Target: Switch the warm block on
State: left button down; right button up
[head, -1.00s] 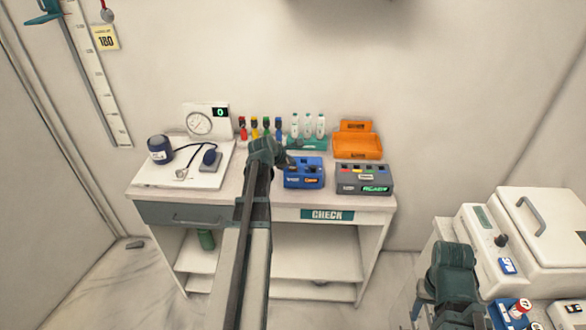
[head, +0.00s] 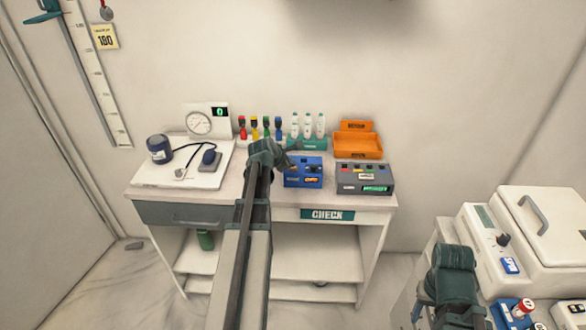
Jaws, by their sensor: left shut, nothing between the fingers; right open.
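A blue block (head: 304,176) with dark top openings and small labels on its front stands on the table, right of the middle. Its labels are too small to read, so I cannot tell for certain that it is the warm block. My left gripper (head: 294,157) is shut and empty at the back left of the blue block. I cannot tell whether it touches it. A grey box (head: 350,181) with coloured marks on top and a small lit display stands just right of the blue block. My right gripper (head: 422,300) is open, low at the right, partly hidden by its own wrist.
A rack of white bottles (head: 308,143) and several coloured-capped tubes (head: 255,128) stand behind. An orange tray (head: 358,148) is at the back right. A gauge and cuff set (head: 185,165) fills the table's left. A white machine (head: 536,225) stands at the right.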

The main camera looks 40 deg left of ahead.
aim_at(291, 169)
pick_arm(q)
jog(key=shift+f, duration=0.3)
jog(key=shift+r, duration=0.1)
dwell(0.4)
jog(key=shift+r+p, duration=0.6)
jog(key=shift+r, duration=0.15)
notch_tip(291, 169, up, 5)
jog(key=p, duration=0.5)
jog(key=shift+r, duration=0.1)
dwell(0.6)
